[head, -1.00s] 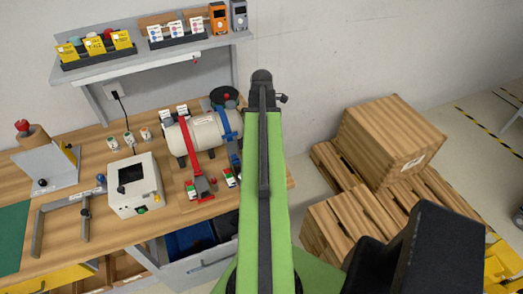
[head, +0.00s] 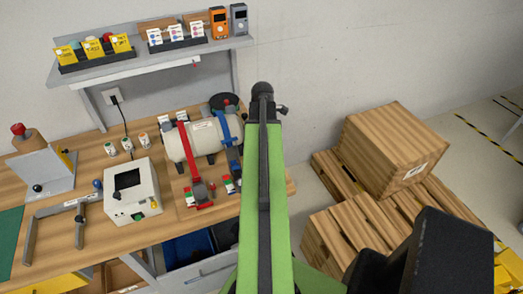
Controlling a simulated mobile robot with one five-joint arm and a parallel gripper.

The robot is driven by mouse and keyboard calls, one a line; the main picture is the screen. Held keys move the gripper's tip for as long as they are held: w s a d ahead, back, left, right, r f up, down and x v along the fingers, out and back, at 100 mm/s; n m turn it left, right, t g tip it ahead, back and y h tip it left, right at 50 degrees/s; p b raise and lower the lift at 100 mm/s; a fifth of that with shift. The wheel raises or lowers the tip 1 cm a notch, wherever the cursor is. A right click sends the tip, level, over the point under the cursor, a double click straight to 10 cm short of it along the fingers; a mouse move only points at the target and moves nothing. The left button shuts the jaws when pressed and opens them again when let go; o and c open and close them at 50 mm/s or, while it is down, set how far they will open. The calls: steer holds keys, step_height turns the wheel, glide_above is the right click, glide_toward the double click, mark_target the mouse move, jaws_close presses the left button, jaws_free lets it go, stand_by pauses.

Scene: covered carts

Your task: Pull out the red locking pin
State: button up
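I cannot tell for sure which red part is the locking pin. A red knob (head: 18,129) stands on a brown block at the far left of the bench, behind a grey angled plate (head: 45,172). A red strap (head: 185,148) with a red clamp (head: 199,192) crosses a white cylinder (head: 205,138) at the bench's right. A tiny red spot (head: 195,65) shows under the shelf edge. My green arm rises through the middle of the head view, right of the cylinder. No gripper fingers are visible.
A white box with a dark screen (head: 132,191) and a grey metal frame (head: 80,232) stand on the wooden bench. The wall shelf (head: 220,44) holds cards and meters. A wooden crate (head: 385,140) sits on pallets at right. Open floor lies beyond it.

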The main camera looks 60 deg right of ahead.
stand_by(0.3)
jaws_close()
stand_by(1.2)
steer(key=shift+r+p, duration=3.05)
